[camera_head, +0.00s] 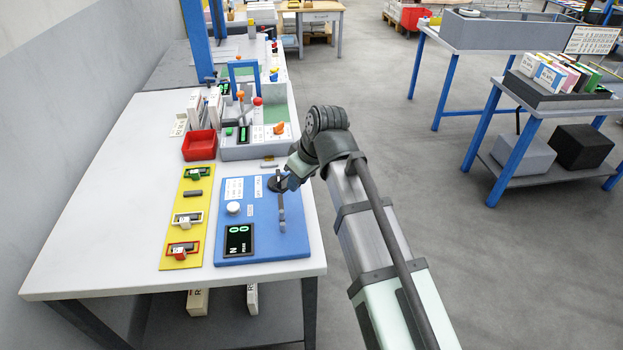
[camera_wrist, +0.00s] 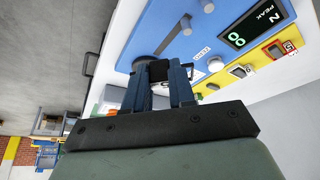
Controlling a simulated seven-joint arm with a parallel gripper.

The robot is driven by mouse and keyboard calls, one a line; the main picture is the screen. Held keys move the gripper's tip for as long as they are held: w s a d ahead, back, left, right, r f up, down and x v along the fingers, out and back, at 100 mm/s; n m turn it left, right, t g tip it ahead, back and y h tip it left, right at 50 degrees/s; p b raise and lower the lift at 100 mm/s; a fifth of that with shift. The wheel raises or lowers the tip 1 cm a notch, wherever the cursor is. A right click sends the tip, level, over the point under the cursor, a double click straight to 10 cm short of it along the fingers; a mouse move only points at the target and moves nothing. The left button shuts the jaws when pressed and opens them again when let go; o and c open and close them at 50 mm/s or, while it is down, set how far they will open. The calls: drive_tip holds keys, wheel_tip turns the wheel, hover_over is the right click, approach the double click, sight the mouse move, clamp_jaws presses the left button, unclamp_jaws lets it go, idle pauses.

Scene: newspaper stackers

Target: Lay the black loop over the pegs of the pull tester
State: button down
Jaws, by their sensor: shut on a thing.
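The pull tester (camera_head: 233,190) is a blue plate on the table. It carries a white knob, a dark round disc, a grey bar and a display reading 0. My gripper (camera_head: 286,181) is at its far right part, by the disc. In the wrist view my gripper's blue fingers (camera_wrist: 161,84) are shut on a small black piece, which looks like the black loop (camera_wrist: 160,72). The tester (camera_wrist: 195,35) lies just beyond the fingertips. The fingers hide part of the disc, and I cannot tell whether the loop touches a peg.
A yellow board (camera_head: 178,258) left of the tester carries green, white and red pieces and a dark bar. A red bin (camera_head: 199,145) and a grey machine (camera_head: 258,148) with orange knobs stand behind. The table's right edge is close to the tester.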

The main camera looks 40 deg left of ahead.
drive_tip(key=s+n+g, duration=0.1)
drive_tip(key=n, duration=0.2)
drive_tip(key=s+d+n+g+h, duration=0.1)
drive_tip(key=n, duration=0.2)
drive_tip(key=s+n+g, duration=0.1)
drive_tip(key=n, duration=0.2)
drive_tip(key=shift+s+d+r+n, duration=0.1)
drive_tip(key=shift+s+d+n, duration=0.05)
drive_tip(key=shift+d+n, duration=0.15)
hover_over(291, 224)
drive_tip(key=w+d, duration=0.1)
drive_tip(key=shift+f, duration=2.7)
drive_tip(key=shift+f, duration=1.8)
drive_tip(key=c, duration=0.9)
unclamp_jaws()
drive_tip(key=shift+o, duration=0.2)
